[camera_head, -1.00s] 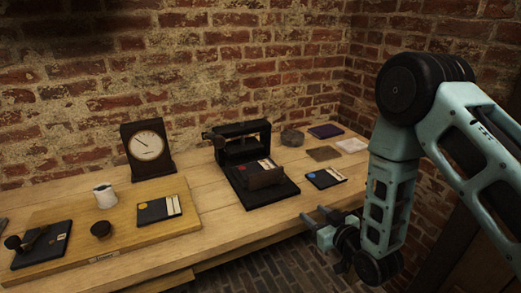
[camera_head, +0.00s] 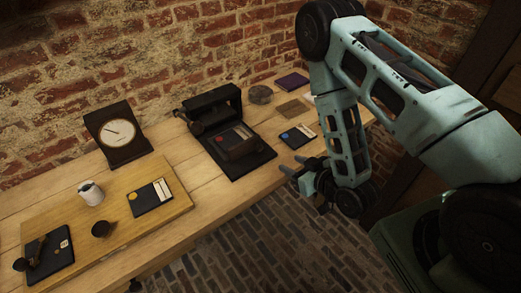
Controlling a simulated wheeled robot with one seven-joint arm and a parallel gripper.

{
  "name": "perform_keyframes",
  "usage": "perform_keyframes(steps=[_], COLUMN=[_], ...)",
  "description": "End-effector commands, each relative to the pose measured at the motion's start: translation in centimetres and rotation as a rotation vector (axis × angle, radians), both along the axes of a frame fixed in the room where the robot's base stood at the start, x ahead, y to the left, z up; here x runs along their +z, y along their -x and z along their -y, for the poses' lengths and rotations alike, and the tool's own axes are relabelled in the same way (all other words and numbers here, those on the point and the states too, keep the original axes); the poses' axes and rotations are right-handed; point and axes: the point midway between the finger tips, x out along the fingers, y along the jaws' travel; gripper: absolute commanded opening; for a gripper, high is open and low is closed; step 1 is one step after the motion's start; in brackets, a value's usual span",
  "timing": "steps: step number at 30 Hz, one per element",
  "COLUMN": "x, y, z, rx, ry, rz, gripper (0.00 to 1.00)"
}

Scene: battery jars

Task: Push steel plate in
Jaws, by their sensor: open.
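A black press-like device (camera_head: 213,108) stands on the wooden table, with a flat dark base (camera_head: 250,160) in front. On that base lie a dark plate with a pale and red label (camera_head: 240,131) and a brown block (camera_head: 240,148). I cannot tell for sure which piece is the steel plate; the dark labelled plate lies partly under the frame. My gripper (camera_head: 291,166) is open and empty at the table's front edge, right of the base and apart from it. Its fingers point left.
A dark card with a blue dot (camera_head: 296,135) lies between the device and my arm. Brick walls close the back.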

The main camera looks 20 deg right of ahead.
Motion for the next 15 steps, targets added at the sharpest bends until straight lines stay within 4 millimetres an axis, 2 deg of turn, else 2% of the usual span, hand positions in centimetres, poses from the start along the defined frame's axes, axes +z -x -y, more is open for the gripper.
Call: perform_keyframes(steps=[1,15], x=[-0.8,-2.7], y=[-0.6,-4.8], z=[-0.2,-1.5], rx=[0.0,0.0], ry=[-0.001,0.001], rz=[0.005,0.005], gripper=[0.44,0.44])
